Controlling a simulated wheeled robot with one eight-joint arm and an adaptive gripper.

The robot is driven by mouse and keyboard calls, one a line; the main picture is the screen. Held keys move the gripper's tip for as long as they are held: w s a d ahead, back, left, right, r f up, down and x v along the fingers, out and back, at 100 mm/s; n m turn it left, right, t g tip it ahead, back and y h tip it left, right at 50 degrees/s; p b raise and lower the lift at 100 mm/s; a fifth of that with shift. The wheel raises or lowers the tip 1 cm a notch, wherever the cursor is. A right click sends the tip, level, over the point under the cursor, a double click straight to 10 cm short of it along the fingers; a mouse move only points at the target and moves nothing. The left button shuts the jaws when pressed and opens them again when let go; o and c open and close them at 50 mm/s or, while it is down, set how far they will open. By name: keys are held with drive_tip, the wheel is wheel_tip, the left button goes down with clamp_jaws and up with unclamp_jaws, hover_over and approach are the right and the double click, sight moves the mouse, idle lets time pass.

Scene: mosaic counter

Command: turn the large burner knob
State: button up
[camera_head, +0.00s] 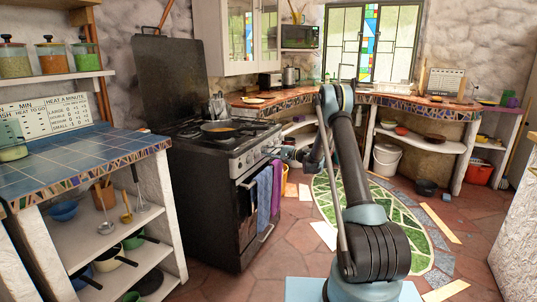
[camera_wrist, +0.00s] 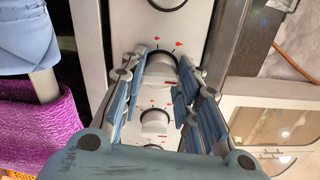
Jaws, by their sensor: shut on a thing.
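The black stove (camera_head: 205,185) stands left of centre in the head view, with a row of knobs on its silver front panel (camera_head: 245,157). My gripper (camera_head: 280,152) is at the right end of that panel. In the wrist view my gripper (camera_wrist: 165,66) has its blue-padded fingers on both sides of a round silver knob (camera_wrist: 161,62) with red marks around it, and is shut on it. The fingers partly cover the knob's sides. Another knob (camera_wrist: 154,121) sits below it between the fingers, and one more (camera_wrist: 167,3) is at the top edge. I cannot read which burner each serves.
A blue towel (camera_head: 264,188) and a purple towel (camera_head: 277,186) hang on the oven handle, close to my gripper; the purple one (camera_wrist: 35,130) shows in the wrist view. A pan (camera_head: 221,127) sits on the stove. Tiled floor (camera_head: 275,262) is clear in front.

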drive_tip(key=shift+f+m, duration=0.1)
drive_tip(key=shift+m, duration=0.2)
drive_tip(key=o, duration=1.1)
drive_tip(key=shift+c, duration=0.2)
drive_tip(key=v, duration=1.2)
